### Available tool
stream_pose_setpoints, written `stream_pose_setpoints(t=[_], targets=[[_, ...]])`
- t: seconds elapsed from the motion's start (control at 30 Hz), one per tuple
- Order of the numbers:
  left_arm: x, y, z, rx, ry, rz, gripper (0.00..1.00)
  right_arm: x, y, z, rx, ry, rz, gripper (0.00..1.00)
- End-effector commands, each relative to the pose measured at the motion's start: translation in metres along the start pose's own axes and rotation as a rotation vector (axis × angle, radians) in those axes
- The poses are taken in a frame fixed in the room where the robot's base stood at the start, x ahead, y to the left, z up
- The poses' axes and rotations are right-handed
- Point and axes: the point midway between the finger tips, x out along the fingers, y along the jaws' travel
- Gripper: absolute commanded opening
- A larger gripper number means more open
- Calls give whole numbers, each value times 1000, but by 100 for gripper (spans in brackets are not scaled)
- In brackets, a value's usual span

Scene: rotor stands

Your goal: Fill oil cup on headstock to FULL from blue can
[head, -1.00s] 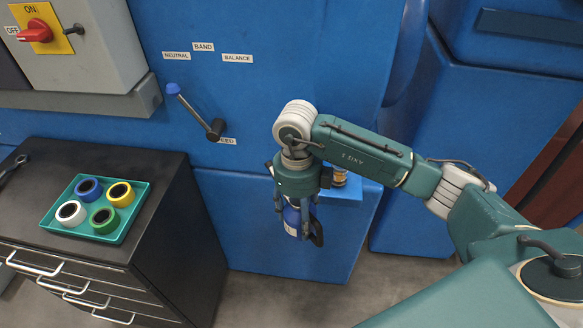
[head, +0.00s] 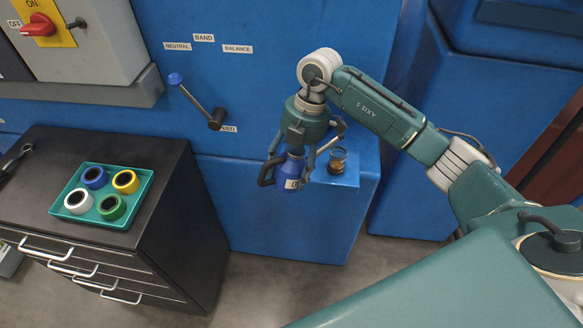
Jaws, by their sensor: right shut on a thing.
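The blue oil can (head: 287,174) with a dark handle and a pale label hangs in my right gripper (head: 291,152), which is shut on it. The can looks roughly upright, in front of the blue headstock (head: 290,225). The oil cup (head: 338,160), a small glass cup with amber contents and a dark rim, stands on a blue ledge just right of the can and gripper. The can and cup look apart. The oil level and any FULL mark are too small to read. My left gripper is not in view.
A black drawer cabinet (head: 170,215) stands at left. On it a teal tray (head: 135,208) holds several coloured tape rolls. A lever (head: 197,102) with a blue knob projects from the blue machine above. A switch box (head: 95,40) is at upper left.

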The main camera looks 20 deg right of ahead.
Motion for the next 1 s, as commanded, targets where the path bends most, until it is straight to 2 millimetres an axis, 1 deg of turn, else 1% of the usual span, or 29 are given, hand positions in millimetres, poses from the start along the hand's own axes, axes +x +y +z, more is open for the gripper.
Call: stream_pose_setpoints(t=[0.03,0.3,0.4,0.57,0.73,1.0], targets=[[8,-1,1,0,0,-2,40,6,0,1,2,22,3,9],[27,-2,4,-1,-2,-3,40,15,0,-1,0,134,19,9],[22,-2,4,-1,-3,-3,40,10,0,-3,-2,132,19,9],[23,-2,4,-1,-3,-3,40,12,0,-3,-1,144,21,9],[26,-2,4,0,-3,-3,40,13,0,-4,-3,193,29,9],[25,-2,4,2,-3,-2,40,12,0,-5,-4,193,29,9]])
